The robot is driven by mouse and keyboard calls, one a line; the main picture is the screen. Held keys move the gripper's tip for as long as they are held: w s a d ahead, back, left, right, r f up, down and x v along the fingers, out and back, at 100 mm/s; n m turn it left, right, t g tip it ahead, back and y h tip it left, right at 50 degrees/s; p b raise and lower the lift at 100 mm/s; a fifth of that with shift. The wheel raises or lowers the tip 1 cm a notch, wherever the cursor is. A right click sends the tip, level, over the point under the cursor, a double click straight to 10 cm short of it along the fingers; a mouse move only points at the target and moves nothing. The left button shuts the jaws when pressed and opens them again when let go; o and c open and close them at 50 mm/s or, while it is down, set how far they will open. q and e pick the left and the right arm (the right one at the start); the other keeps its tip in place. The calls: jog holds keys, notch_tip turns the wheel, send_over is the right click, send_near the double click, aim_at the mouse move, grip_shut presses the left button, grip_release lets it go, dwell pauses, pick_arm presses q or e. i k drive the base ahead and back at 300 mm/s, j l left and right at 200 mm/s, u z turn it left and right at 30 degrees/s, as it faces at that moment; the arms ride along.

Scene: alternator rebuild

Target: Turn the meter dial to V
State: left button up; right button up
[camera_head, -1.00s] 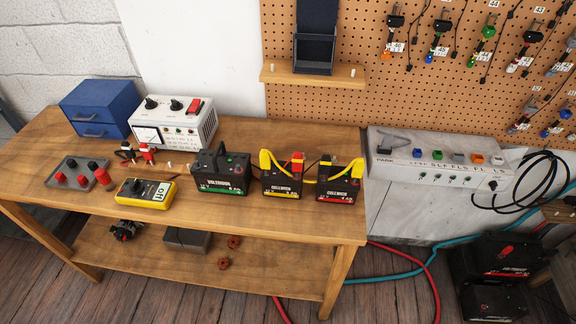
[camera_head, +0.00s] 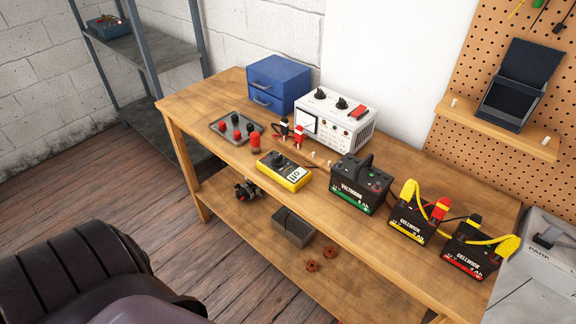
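The yellow meter (camera_head: 284,171) lies on the wooden workbench, near its front edge. Its black round dial (camera_head: 277,159) is on the left part of its face, and its display beside the dial appears to read "off". The dial's pointer is too small to read. Neither of my grippers shows in the head view, and nothing touches the meter.
The workbench (camera_head: 330,222) also holds a blue drawer box (camera_head: 279,84), a white power supply (camera_head: 335,118), a terminal tray (camera_head: 236,128), a red cylinder (camera_head: 255,143) and several batteries (camera_head: 361,184). A dark padded seat (camera_head: 75,270) stands at lower left. Wooden floor (camera_head: 100,185) is open between.

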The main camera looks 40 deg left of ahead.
aim_at(278, 161)
jog(key=u, duration=1.25)
jog(key=i+j, duration=0.1)
jog(key=j, duration=0.25)
jog(key=u, duration=0.05)
